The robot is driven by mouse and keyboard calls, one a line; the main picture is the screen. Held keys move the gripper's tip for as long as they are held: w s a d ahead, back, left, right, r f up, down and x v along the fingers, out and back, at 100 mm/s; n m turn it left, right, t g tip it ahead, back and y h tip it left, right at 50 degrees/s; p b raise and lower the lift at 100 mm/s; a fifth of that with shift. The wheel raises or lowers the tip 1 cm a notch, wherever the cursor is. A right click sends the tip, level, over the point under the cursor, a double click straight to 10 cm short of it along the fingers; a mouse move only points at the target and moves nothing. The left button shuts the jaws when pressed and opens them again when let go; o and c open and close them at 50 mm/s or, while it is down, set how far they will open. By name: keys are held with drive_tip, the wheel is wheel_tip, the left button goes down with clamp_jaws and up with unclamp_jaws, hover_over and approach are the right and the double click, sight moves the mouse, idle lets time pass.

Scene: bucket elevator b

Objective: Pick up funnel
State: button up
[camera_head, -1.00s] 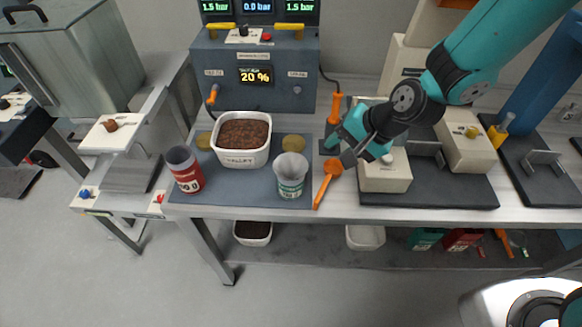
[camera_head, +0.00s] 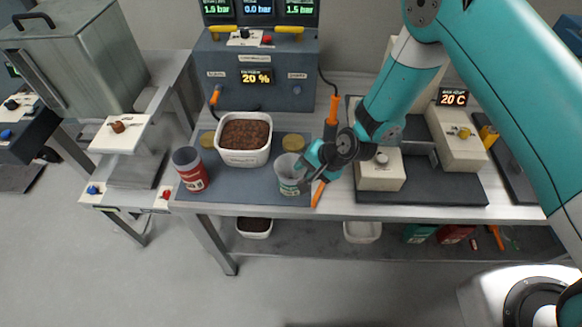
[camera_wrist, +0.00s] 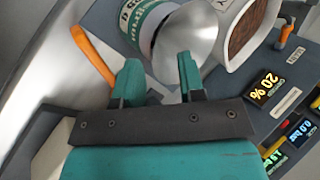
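A silvery, flared funnel-like cone (camera_wrist: 188,38) sits at the mouth of a white can with a green label (camera_wrist: 138,22). In the head view the pale cone (camera_head: 290,168) tops the same can (camera_head: 290,188) on the dark mat. My gripper (camera_head: 306,178) is at the can's right side, close to the cone. In the wrist view my gripper (camera_wrist: 160,72) is open, its two teal fingers apart with nothing held between them. The right finger overlaps the cone's edge in the picture; I cannot tell whether they touch.
An orange-handled tool (camera_head: 319,194) lies right of the can, partly hidden by my gripper. A white tub of brown material (camera_head: 243,158) and a red can (camera_head: 193,178) stand to the left. A pale device (camera_head: 380,178) stands to the right. The control box (camera_head: 260,90) stands behind.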

drive_tip(key=shift+f, duration=0.15)
clamp_jaws()
wheel_tip(320, 180, up, 29)
drive_tip(key=p, duration=0.2)
drive_tip(key=shift+f, duration=0.2)
idle(1.3)
